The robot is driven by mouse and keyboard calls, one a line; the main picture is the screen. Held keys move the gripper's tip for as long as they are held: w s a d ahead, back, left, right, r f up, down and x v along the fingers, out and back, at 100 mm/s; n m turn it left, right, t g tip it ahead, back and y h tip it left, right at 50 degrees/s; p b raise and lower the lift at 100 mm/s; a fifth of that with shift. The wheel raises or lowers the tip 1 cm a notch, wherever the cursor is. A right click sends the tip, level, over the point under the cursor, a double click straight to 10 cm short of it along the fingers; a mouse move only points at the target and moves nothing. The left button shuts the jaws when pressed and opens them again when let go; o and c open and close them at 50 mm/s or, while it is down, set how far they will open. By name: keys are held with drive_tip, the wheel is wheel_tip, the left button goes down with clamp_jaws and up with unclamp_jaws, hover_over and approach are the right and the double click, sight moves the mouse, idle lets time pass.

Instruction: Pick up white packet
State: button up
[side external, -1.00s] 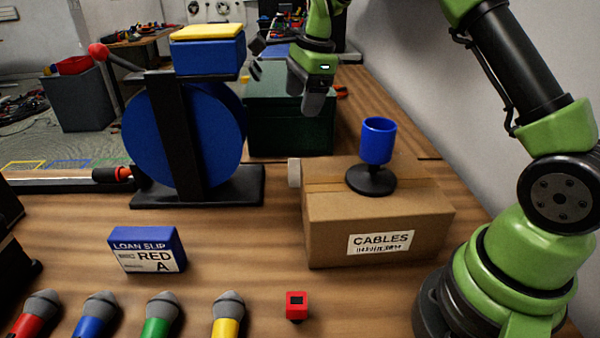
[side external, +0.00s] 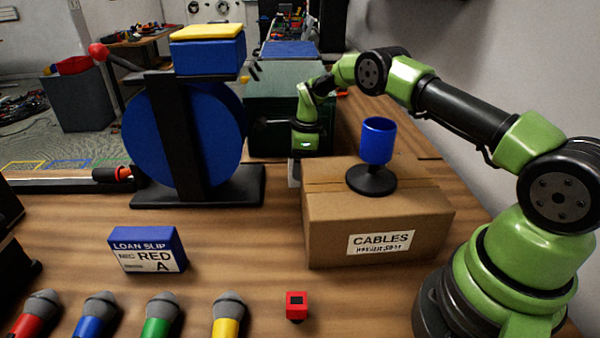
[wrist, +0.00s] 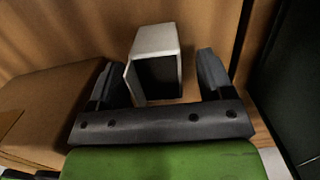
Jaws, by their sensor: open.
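The white packet (wrist: 155,38) shows in the wrist view as a pale block with a dark face, standing between my two fingers and a little ahead of them. In the side view only a pale sliver of the packet (side external: 293,178) shows at the left edge of the cardboard box. My gripper (wrist: 158,72) is open, with one finger on each side of the packet and visible gaps. In the side view my gripper (side external: 304,150) points down behind the box; its fingertips are hidden there.
The cardboard box (side external: 325,235) marked CABLES carries a blue cup on a black stand (side external: 376,142) close to my wrist. A dark green crate (side external: 270,125) stands behind. A blue reel (side external: 150,135) on a black frame stands to the left. Front table has microphones and a loan slip box (side external: 147,250).

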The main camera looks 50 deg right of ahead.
wheel_tip(320, 180, down, 3)
drive_tip(key=shift+w+a+f, duration=0.1)
drive_tip(key=shift+a, duration=0.05)
drive_tip(key=shift+c, duration=0.5)
drive_tip(key=c, duration=0.9)
